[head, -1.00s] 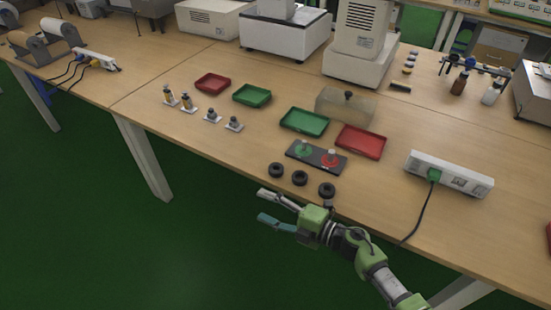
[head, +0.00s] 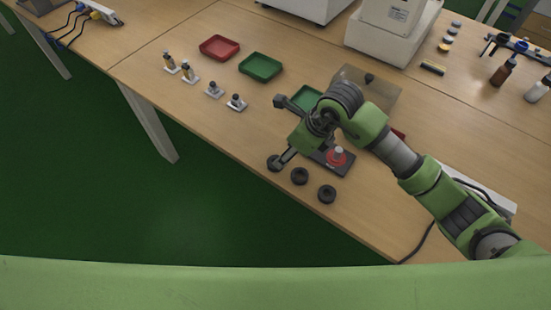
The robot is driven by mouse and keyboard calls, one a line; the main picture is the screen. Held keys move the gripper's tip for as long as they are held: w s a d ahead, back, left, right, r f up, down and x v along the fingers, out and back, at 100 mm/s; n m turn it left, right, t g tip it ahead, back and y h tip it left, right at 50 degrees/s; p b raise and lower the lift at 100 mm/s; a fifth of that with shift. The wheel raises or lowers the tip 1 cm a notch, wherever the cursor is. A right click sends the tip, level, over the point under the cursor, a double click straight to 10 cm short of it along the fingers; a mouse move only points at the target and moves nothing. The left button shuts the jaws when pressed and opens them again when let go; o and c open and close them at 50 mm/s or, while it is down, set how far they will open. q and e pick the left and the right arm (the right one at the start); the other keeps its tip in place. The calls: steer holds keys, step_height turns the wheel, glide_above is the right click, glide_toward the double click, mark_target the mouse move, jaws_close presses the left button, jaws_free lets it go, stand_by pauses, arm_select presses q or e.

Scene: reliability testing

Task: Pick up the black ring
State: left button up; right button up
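Three black rings lie in a row near the table's front edge in the head view: a left ring (head: 273,164), a middle ring (head: 299,176) and a right ring (head: 327,194). My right gripper (head: 279,131) is above the table behind the left ring, with its fingers spread apart and nothing seen between them. Its lower finger overlaps the left ring's edge in the picture; I cannot tell if they touch. A dark board with a red peg base (head: 337,156) is partly hidden by my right arm. My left gripper is not in view.
A red tray (head: 219,47), a green tray (head: 261,67) and several small metal parts on white bases (head: 236,103) stand to the left. Another green tray (head: 306,98) and a clear box (head: 378,88) are partly behind my arm. A power strip lies at right.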

steer(key=x, duration=0.4)
steer(key=shift+w+f, duration=0.15)
steer(key=shift+f, duration=0.1)
steer(key=shift+w+a+f+p, duration=0.1)
steer(key=shift+a+f+p, duration=0.1)
steer(key=shift+f+p, duration=0.1)
steer(key=shift+w+a+f, duration=0.1)
steer(key=shift+a+f, duration=0.05)
steer(key=shift+f, duration=0.1)
steer(key=p+x, duration=0.1)
steer(key=x, duration=0.2)
steer(key=shift+w, duration=0.2)
steer(key=shift+w+a+f, duration=0.15)
steer(key=shift+a+f, duration=0.1)
steer(key=shift+f, duration=0.35)
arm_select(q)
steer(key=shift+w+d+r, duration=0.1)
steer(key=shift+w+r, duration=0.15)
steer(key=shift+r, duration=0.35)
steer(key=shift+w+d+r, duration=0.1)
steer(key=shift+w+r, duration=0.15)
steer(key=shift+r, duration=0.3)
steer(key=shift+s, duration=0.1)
arm_select(e)
steer(key=c, duration=1.1)
